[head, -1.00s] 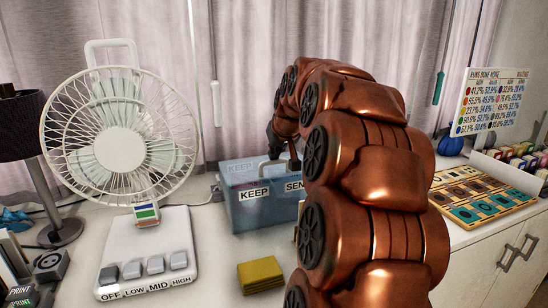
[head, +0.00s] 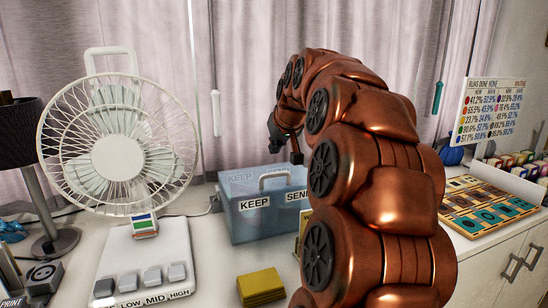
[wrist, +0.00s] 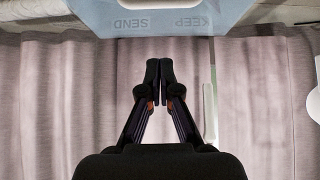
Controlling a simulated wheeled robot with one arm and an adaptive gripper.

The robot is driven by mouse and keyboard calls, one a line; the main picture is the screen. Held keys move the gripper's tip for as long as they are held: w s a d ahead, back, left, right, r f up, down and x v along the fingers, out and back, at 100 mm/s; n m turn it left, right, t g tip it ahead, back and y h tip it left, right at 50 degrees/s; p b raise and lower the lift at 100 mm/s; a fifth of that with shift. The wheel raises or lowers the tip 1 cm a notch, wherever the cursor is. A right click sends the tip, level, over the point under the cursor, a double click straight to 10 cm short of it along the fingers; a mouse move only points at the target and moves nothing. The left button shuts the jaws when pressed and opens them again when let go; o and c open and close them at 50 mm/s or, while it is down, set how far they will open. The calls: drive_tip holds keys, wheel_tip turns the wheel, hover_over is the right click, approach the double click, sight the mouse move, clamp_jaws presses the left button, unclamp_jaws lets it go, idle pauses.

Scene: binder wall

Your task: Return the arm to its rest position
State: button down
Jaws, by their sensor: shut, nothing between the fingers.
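My copper-coloured arm (head: 385,200) arches up through the middle of the head view and bends down at the far end. My gripper (head: 297,156) hangs just above the back of a translucent blue box (head: 255,228) with KEEP and SEND labels and a handle. In the wrist view my gripper (wrist: 160,72) has its dark fingers together and holds nothing. The blue box (wrist: 160,22) shows upside down at the top of that view, apart from the fingertips.
A white fan (head: 115,158) with a button base (head: 150,262) stands left, beside a dark lamp (head: 20,135). A yellow pad (head: 260,286) lies in front of the box. A tile board (head: 490,205) and a printed chart (head: 493,105) stand right. Curtains hang behind.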

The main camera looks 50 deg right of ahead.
drive_tip(key=b+v, duration=0.1)
drive_tip(key=v, duration=0.6)
drive_tip(key=shift+a+r, duration=0.25)
drive_tip(key=shift+a, duration=0.05)
drive_tip(key=shift+s, duration=0.15)
drive_tip(key=s+a+f+n+g+y+p, duration=0.1)
drive_tip(key=a+f, duration=0.4)
drive_tip(key=a, duration=0.3)
drive_tip(key=a+f+n+g+y, duration=0.2)
drive_tip(key=a+f, duration=0.3)
drive_tip(key=a, duration=0.3)
drive_tip(key=s+a+f+n+g+y+p, duration=0.1)
drive_tip(key=a+f, duration=0.4)
drive_tip(key=a, duration=0.4)
drive_tip(key=s+a+f+g, duration=0.1)
drive_tip(key=s+a+f, duration=0.2)
drive_tip(key=s, duration=0.3)
drive_tip(key=s+a+f+n+g+p, duration=0.1)
drive_tip(key=s+a+f+g, duration=0.1)
drive_tip(key=s+a+f, duration=0.2)
drive_tip(key=s+a+f+g+p, duration=0.1)
drive_tip(key=s+a+f+g, duration=0.1)
drive_tip(key=s+a+f, duration=0.2)
drive_tip(key=s+f, duration=0.3)
drive_tip(key=s, duration=0.2)
drive_tip(key=shift+s+n, duration=0.2)
drive_tip(key=shift+n, duration=0.1)
